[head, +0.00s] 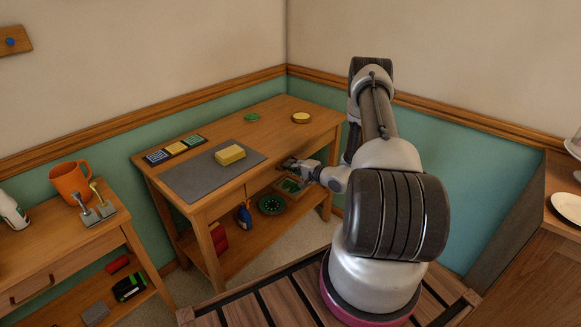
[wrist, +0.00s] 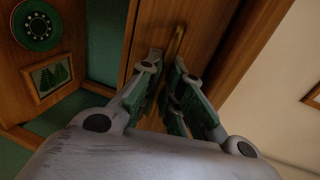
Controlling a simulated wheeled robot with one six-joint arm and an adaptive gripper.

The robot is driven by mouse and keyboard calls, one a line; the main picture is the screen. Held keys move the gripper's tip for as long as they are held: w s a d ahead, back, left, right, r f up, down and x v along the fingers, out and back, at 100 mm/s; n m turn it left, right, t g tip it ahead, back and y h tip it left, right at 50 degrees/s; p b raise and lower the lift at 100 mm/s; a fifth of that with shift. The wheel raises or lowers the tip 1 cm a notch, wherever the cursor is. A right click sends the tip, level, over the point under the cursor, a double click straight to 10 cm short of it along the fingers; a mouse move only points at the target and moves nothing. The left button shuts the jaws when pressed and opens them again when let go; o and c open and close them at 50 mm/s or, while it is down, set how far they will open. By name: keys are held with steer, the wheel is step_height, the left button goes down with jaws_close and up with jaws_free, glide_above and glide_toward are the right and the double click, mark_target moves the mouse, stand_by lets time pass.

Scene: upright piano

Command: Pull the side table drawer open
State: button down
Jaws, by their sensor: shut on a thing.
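The wooden table (head: 310,127) stands in the corner, and my gripper (head: 289,163) is at its front edge, right of the middle. In the wrist view, the drawer handle (wrist: 179,42) is a thin upright bar on the brown wooden drawer front (wrist: 205,28). My gripper's fingers (wrist: 168,78) are shut on this handle, one on each side, and hide part of it. The drawer front looks level with the table's front in the head view, but my gripper and wrist cover part of it, so I cannot tell any small gap.
A grey mat (head: 190,182) with a yellow block (head: 229,154) lies on the tabletop. The lower shelf holds a round dark green dish (head: 271,204), a framed picture (wrist: 55,76) and a blue item (head: 244,215). Another table (head: 60,246) with an orange mug (head: 71,182) stands at the left.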

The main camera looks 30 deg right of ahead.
steer(key=f+v, duration=0.2)
steer(key=v, duration=0.8)
steer(key=s+f+v, duration=0.1)
steer(key=f+v, duration=0.1)
steer(key=v, duration=0.7)
steer(key=shift+s+d, duration=0.2)
steer(key=shift+s, duration=0.15)
steer(key=c, duration=1.8)
jaws_free()
steer(key=shift+c, duration=0.2)
steer(key=shift+d, duration=0.1)
steer(key=v, duration=1.1)
steer(key=shift+s, duration=0.4)
